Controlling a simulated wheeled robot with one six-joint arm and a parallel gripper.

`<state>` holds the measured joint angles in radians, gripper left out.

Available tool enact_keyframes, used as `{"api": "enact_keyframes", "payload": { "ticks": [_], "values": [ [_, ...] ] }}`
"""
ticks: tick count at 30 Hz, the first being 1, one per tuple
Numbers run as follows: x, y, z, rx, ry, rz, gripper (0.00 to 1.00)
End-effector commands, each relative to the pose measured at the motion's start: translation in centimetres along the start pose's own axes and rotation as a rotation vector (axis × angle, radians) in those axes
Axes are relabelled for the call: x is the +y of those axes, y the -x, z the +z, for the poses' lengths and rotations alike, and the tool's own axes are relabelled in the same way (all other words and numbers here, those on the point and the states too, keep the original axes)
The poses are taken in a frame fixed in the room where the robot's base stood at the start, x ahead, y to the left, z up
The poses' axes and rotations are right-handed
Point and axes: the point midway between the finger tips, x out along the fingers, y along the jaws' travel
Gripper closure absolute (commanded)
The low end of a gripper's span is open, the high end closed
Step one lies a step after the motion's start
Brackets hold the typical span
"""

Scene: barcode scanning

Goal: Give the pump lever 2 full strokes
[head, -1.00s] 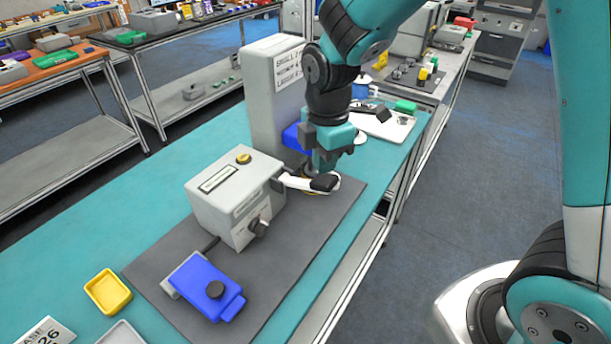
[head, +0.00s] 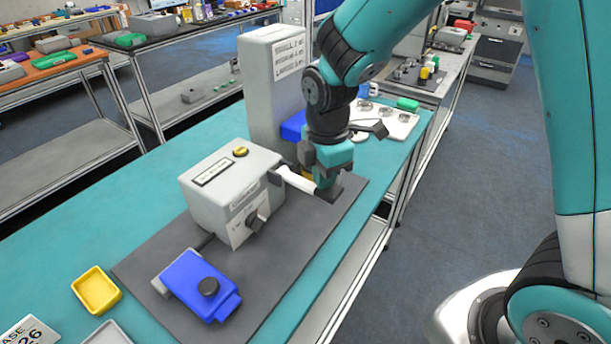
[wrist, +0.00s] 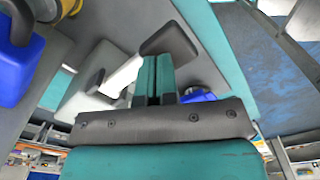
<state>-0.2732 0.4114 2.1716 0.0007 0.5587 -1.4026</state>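The pump lever (head: 297,180) is a white arm with a dark end grip on the right side of a light grey box (head: 228,195). In the head view it slopes down to the right, its grip low near the dark mat. My gripper (head: 328,190) is above the grip, partly covering it. In the wrist view my two teal fingers (wrist: 156,62) are together with only a thin dark gap, nothing seen between them. The dark grip (wrist: 168,40) lies just beyond the fingertips, appearing to touch them; the white lever (wrist: 122,78) shows to the left.
A tall grey cabinet (head: 272,90) stands behind the box, with a blue part by its base. A blue block with a black knob (head: 203,287) sits on the dark mat (head: 150,265). A yellow tray (head: 96,290) is at left. A white tray (head: 390,125) lies behind my gripper.

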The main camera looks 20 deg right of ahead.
Motion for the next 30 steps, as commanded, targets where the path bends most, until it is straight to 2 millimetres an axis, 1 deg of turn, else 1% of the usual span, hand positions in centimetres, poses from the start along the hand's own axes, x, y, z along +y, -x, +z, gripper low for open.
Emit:
{"api": "enact_keyframes", "payload": {
  "ticks": [1, 8, 10, 17, 20, 30],
  "values": [
    [0.0, -0.8, -0.1, 0.002, 0.002, 0.001, 1.00],
    [0.0, -2.7, -0.1, 0.002, 0.002, 0.001, 1.00],
    [0.0, -2.4, -0.1, 0.002, 0.002, 0.001, 1.00],
    [0.0, -2.3, -0.1, 0.002, 0.002, 0.000, 1.00],
    [0.0, -1.6, -0.1, 0.002, 0.002, 0.000, 1.00],
    [-0.1, 2.7, 0.0, 0.001, 0.000, -0.003, 1.00]
  ]
}}
